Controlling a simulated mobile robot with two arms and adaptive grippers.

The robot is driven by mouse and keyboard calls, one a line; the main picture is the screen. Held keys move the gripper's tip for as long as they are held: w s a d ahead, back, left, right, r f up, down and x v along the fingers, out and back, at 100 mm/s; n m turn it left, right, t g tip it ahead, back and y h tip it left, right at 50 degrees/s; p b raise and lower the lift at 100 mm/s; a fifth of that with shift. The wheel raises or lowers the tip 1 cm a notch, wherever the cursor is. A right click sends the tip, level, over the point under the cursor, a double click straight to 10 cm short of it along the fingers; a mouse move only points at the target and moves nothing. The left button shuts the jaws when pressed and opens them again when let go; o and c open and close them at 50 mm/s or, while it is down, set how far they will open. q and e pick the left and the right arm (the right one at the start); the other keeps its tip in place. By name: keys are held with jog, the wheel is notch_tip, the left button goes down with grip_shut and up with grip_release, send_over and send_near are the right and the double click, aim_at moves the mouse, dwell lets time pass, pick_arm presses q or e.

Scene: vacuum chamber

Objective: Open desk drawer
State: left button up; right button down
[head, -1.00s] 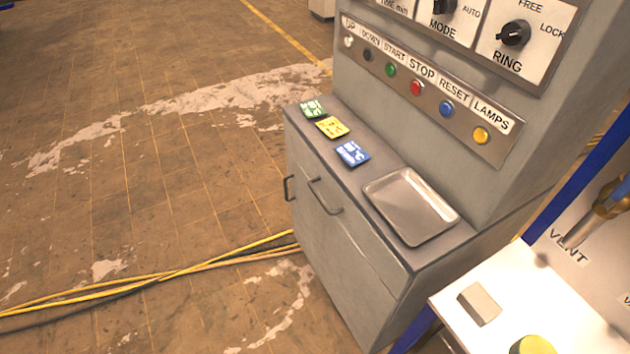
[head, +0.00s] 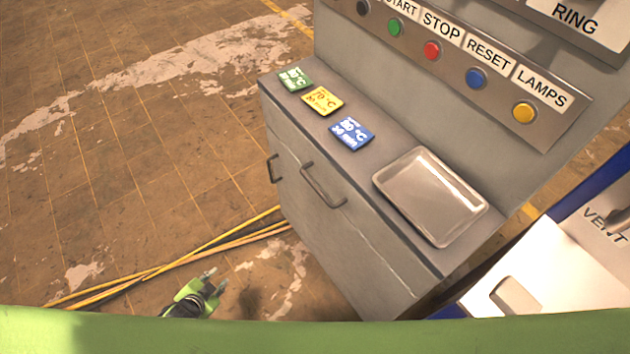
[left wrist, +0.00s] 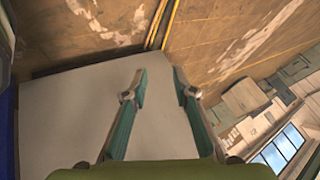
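The grey desk (head: 330,255) stands right of centre in the head view. Its front has a drawer with a dark bar handle (head: 322,186) and, to the left, a second dark handle (head: 272,168) on a door. The drawer looks shut. My left gripper (head: 211,280) is low in the head view, left of the desk front and apart from the handles. In the left wrist view its two fingers (left wrist: 160,88) are spread with nothing between them, and a plain grey surface lies beyond them. My right gripper is not in view.
Green (head: 294,79), yellow (head: 322,101) and blue (head: 352,133) cards and a metal tray (head: 430,195) lie on the desk top. A button panel (head: 470,75) rises behind. Yellow cables (head: 190,262) cross the floor. A white surface (head: 535,270) stands at right.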

aim_at(315, 185)
pick_arm(q)
jog(key=w+d+r+m+t+h+b, duration=0.2)
jog(key=w+d+r+m, duration=0.15)
jog(key=w+r, duration=0.4)
jog(key=w+d+r+m+t+h+b, duration=0.25)
jog(key=w+r+m, duration=0.25)
jog(key=w+r, duration=0.25)
jog(key=s+d+r+m+g+h+b, duration=0.2)
jog(key=s+d+r+m+h, duration=0.15)
jog(key=d+r+m, duration=0.35)
jog(key=s+d+r+m+g+h+b, duration=0.1)
jog(key=s+d+r+m+h, duration=0.25)
jog(key=d+r, duration=0.45)
jog(key=shift+m+h, duration=0.25)
jog(key=shift+m, duration=0.05)
jog(key=x, duration=0.4)
jog(key=p+x, duration=0.1)
jog(key=x, duration=0.3)
jog(key=w+x, duration=0.1)
jog(key=x, duration=0.3)
jog(key=shift+w+a+r, duration=0.1)
jog(key=shift+a+r, duration=0.1)
jog(key=shift+a, duration=0.05)
grip_shut()
